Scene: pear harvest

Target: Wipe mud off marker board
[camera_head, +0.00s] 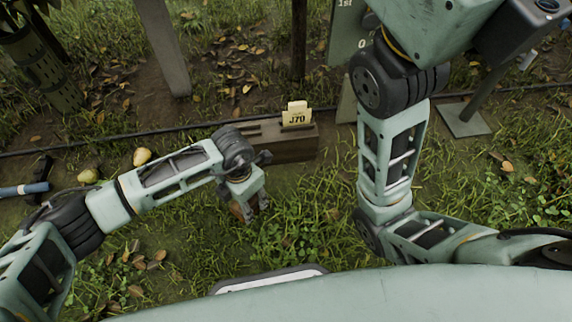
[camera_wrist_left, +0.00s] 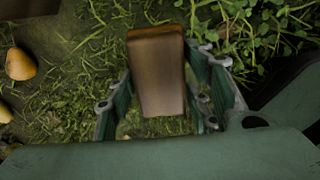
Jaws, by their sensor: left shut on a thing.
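My left gripper (camera_head: 248,207) hangs low over the grass near the middle of the head view. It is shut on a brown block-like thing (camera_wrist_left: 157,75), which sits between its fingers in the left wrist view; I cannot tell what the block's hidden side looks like. A green-grey board (camera_head: 345,38) with white marks, including "1st", stands at the top, partly hidden behind my right arm. Mud on it cannot be made out. A yellow tag (camera_head: 297,116) marked "J70" stands at a wooden block, up and right of my left gripper. My right gripper does not show.
The wooden block (camera_head: 290,148) lies beyond my left gripper. Two yellow pears (camera_head: 142,157) (camera_head: 88,176) lie on the ground at left, near a blue-handled tool (camera_head: 25,188). A dark hose (camera_head: 180,129) crosses behind. Posts (camera_head: 165,45) stand at the back.

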